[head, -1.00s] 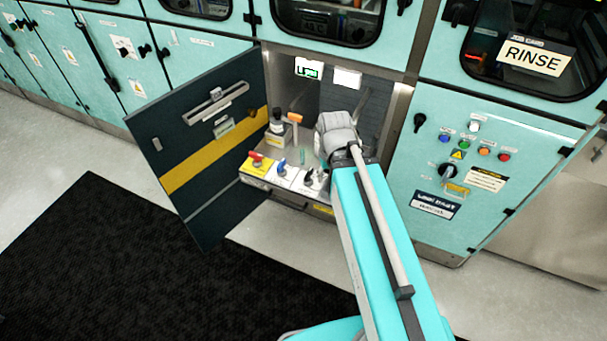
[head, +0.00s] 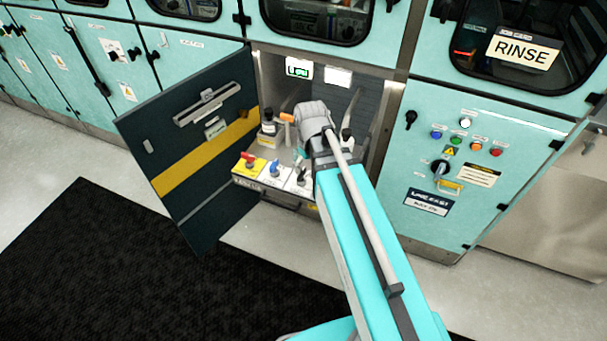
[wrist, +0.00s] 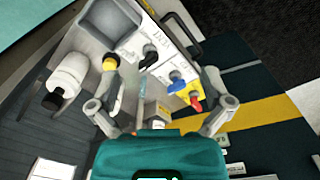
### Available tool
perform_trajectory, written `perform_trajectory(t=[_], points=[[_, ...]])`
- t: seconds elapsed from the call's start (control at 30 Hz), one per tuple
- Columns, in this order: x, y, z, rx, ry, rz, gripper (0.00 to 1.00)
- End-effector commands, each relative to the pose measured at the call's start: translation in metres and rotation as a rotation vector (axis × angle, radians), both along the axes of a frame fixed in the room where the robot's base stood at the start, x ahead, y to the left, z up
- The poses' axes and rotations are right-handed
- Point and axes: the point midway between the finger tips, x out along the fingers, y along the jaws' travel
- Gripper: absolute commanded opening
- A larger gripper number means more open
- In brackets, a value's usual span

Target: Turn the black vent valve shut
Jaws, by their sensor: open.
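The black vent valve (head: 301,178) stands on the front panel of the pull-out tray (head: 292,202), right of a blue valve (head: 275,169) and a red valve (head: 248,158). In the wrist view the black valve (wrist: 150,61) shows a small black handle on a white plate, ahead of my gripper (wrist: 168,92). The gripper is open, its two fingers wide apart and nothing held between them. The blue valve (wrist: 177,85) and red valve (wrist: 196,102) lie closer to the right finger. In the head view my wrist mostly hides the gripper.
An open dark door (head: 195,150) with a yellow stripe stands left of the cabinet opening. A black-capped bottle (head: 268,123) stands at the tray's left, and a white bottle (wrist: 68,74) shows in the wrist view. A dark mat (head: 120,270) covers the floor in front.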

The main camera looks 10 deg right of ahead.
Motion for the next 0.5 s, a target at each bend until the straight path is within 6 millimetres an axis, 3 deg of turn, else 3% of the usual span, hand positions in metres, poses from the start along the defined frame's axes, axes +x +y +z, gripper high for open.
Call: perform_trajectory(t=[0.03,0.2,0.5], points=[[0.018,0.000,-0.006,0.000,0.000,0.062,1.00],[0.058,0.000,-0.015,0.000,0.000,0.294,1.00],[0.104,0.000,-0.024,0.000,-0.001,0.594,1.00]])
